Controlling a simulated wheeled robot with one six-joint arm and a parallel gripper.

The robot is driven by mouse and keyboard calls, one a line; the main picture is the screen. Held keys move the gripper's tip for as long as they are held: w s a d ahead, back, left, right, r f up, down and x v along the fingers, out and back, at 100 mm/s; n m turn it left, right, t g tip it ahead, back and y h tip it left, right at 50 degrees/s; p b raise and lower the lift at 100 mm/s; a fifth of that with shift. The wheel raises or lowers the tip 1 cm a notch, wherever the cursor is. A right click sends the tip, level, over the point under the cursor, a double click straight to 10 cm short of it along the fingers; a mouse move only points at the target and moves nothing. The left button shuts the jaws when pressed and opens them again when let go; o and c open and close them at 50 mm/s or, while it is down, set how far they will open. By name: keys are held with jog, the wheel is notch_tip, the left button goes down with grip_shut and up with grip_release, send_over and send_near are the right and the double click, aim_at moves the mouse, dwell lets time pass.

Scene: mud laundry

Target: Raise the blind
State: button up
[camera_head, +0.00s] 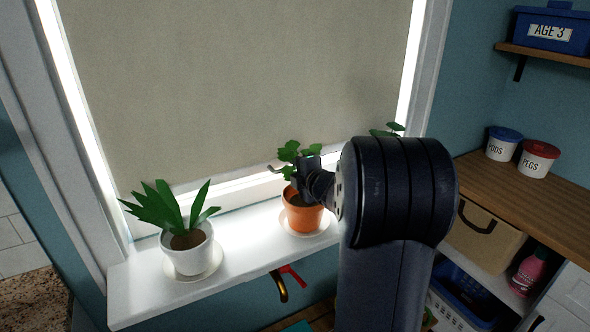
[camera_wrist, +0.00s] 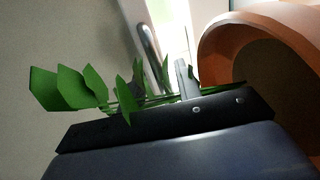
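The beige roller blind (camera_head: 235,85) hangs down over most of the window; a bright strip shows below it. It also fills the left of the wrist view (camera_wrist: 75,30). A small metal handle (camera_head: 274,168) shows at its lower edge, and a curved metal bar (camera_wrist: 149,42) shows in the wrist view. My gripper (camera_head: 294,174) is by the handle, above the orange pot. In the wrist view its fingers (camera_wrist: 158,82) look apart, partly hidden by leaves, with the bar just beyond them. I cannot tell whether they touch it.
A plant in an orange pot (camera_head: 302,215) stands right at my gripper; the pot is close in the wrist view (camera_wrist: 240,35). A white-potted plant (camera_head: 188,250) stands left on the sill (camera_head: 135,290). Another plant (camera_head: 388,130) is partly hidden by my arm. Shelves stand right.

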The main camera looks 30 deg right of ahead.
grip_shut()
dwell(0.5)
